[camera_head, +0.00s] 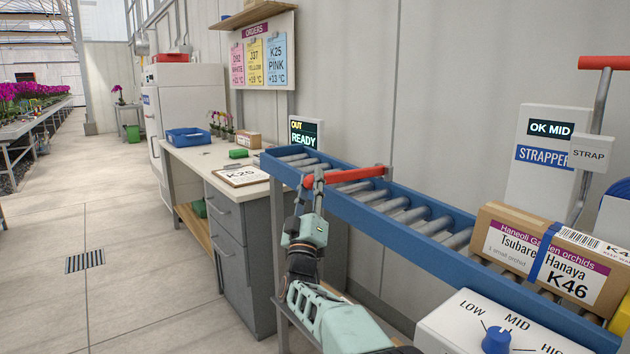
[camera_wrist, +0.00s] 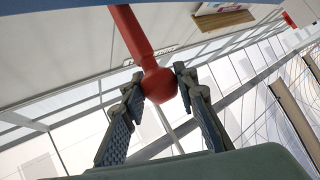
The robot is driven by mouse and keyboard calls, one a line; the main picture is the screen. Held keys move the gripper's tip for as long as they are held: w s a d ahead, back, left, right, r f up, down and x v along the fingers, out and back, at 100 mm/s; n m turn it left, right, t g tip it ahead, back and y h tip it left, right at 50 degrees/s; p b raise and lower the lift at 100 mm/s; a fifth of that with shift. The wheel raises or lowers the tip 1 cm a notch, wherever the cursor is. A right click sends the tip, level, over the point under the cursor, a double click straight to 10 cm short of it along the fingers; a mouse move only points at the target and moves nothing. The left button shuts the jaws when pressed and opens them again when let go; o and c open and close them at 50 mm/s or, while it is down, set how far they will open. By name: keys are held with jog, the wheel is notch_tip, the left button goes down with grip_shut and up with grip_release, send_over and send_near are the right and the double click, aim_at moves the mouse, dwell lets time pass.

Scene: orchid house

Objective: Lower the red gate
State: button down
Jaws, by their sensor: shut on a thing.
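The red gate (camera_head: 352,174) is a red bar that reaches across the blue roller conveyor near its far end, from a post at the wall side. It looks roughly level and just above the rollers. My gripper (camera_head: 316,181) is at its near end, over the conveyor's front rail, shut on it. In the wrist view the red gate (camera_wrist: 140,42) ends in a round red knob, and my gripper's fingers (camera_wrist: 160,88) sit on both sides of that knob. The fingers partly hide the gate's end in the head view.
The blue conveyor (camera_head: 385,222) carries a strapped carton (camera_head: 520,240) at the right. A dial box (camera_head: 465,333) stands in front, and the strapper (camera_head: 548,165) is behind. A display reading OUT READY (camera_head: 306,132) and a desk (camera_head: 200,160) are beyond. The floor at left is clear.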

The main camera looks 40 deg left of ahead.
jog(key=shift+f+n+y+b, duration=0.5)
jog(key=shift+f+n+b, duration=0.1)
jog(key=shift+f, duration=0.45)
jog(key=c, duration=1.5)
grip_release()
jog(key=shift+w, duration=0.1)
jog(key=shift+v, duration=6)
jog(key=shift+g, duration=0.3)
